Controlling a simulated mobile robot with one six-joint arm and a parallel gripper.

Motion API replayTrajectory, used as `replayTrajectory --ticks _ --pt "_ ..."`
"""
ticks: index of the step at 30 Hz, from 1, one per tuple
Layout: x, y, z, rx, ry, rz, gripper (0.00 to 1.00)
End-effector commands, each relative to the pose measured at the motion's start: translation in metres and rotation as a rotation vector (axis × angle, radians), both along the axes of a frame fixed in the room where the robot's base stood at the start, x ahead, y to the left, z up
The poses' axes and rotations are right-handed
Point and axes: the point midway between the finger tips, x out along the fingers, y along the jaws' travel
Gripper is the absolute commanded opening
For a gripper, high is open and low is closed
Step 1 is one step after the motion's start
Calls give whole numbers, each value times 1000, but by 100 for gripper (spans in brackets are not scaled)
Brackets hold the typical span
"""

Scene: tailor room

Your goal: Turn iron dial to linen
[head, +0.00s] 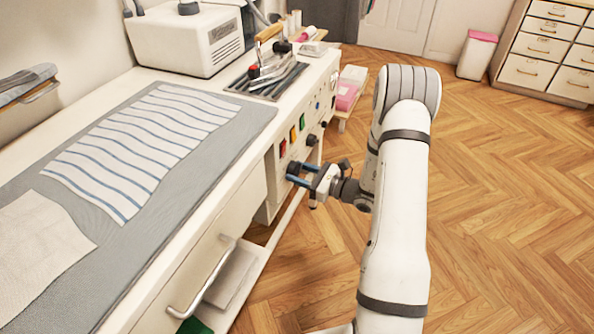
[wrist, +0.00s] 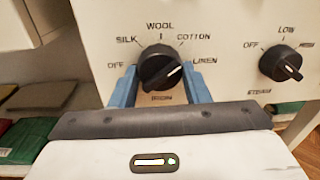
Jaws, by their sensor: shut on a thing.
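The iron dial (wrist: 160,65) is a round black knob on a cream panel, with a bar handle and a white pointer line. Around it are the labels OFF, SILK, WOOL, COTTON, LINEN and, below, one partly hidden. The pointer faces right and slightly up, toward the LINEN label (wrist: 205,61); I cannot tell if it lines up exactly. My gripper (wrist: 159,88) has its blue fingers on both sides of the dial, shut on it. In the head view my gripper (head: 297,174) reaches the front panel of the ironing station, and its fingers partly cover the dial.
A second black knob (wrist: 286,63), labelled OFF, LOW and STEAM, sits right of the dial. Coloured switches (head: 292,134) line the panel. The iron (head: 272,70) rests on the station top. A drawer handle (head: 203,280) sticks out nearer me. The wooden floor (head: 500,190) at right is clear.

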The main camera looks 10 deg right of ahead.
Motion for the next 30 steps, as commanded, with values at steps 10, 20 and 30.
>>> replayTrajectory --ticks 10,20,30 --pt "0 -3 4 167 236 -10 20" --pt "-1 -3 3 310 430 -12 20" --pt "0 -4 2 383 531 -13 20"
